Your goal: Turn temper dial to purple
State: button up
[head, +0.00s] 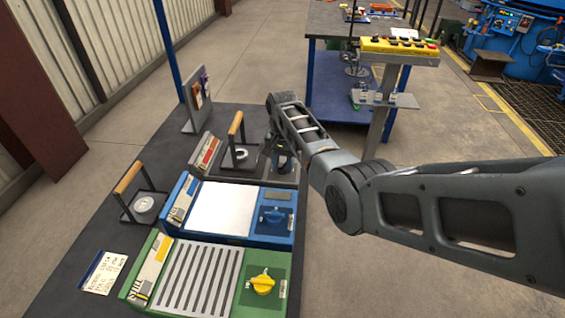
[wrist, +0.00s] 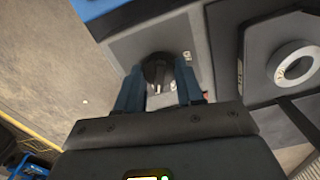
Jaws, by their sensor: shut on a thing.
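A dark round dial (wrist: 158,68) sits on a grey panel in the wrist view. My gripper (wrist: 159,82) has its two blue fingers on either side of the dial's knob and is shut on it. A small pale mark shows on the knob between the fingers. In the head view my gripper (head: 279,164) is over the right end of the grey unit behind the blue one, and my arm hides most of its dial. I cannot read any purple mark or where the dial points.
Wooden-handled trays (head: 136,206) sit left. A yellow button box (head: 400,47) stands on a post behind my arm.

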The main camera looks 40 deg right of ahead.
aim_at(283, 164)
jog(key=shift+m, duration=0.5)
jog(key=o, duration=1)
jog(key=shift+o, duration=0.2)
jog(key=shift+r, duration=3.9)
